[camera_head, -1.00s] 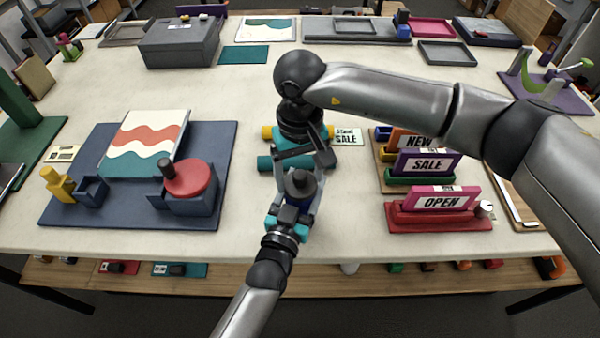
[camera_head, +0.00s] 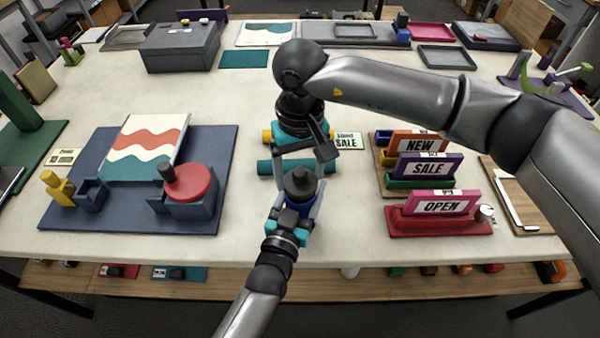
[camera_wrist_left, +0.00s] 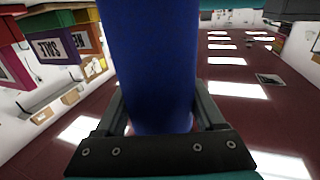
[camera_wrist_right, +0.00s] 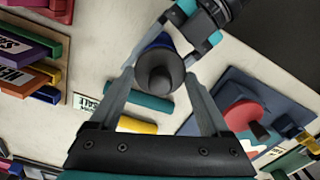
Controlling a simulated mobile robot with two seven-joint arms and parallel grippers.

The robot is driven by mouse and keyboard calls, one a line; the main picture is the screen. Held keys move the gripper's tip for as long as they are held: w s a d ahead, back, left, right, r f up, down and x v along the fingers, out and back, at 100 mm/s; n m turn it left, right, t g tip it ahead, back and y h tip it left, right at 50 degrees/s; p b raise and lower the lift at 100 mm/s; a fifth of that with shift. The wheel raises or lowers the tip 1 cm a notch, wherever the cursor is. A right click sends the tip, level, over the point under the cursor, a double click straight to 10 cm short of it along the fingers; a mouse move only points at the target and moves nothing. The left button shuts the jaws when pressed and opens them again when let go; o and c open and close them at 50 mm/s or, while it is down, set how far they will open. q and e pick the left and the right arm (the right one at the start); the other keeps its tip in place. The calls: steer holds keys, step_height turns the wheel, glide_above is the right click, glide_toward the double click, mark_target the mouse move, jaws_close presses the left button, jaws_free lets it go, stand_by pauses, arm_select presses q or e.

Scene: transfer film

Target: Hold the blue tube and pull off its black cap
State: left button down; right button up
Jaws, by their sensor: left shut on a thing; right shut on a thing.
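The blue tube (camera_head: 301,201) stands upright over the table's front edge, held in my left gripper (camera_head: 297,208). In the left wrist view the blue tube (camera_wrist_left: 150,60) fills the middle, between the two fingers of the left gripper (camera_wrist_left: 160,108). The black cap (camera_head: 299,182) sits on the tube's top. My right gripper (camera_head: 299,186) reaches down from behind with a finger on each side of the cap. In the right wrist view the black cap (camera_wrist_right: 160,72) lies between the fingertips of the right gripper (camera_wrist_right: 159,78), with a blue rim of tube showing behind it.
A teal cylinder (camera_head: 265,167) and a yellow one (camera_head: 267,136) lie behind the tube. Sign holders, with the red OPEN stand (camera_head: 440,226) nearest, are at right. A navy board (camera_head: 130,222) with blocks is at left.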

mark_target(300, 171)
steer(key=shift+r, duration=0.1)
steer(key=shift+r, duration=2)
arm_select(q)
jaws_free()
steer(key=shift+s, duration=0.1)
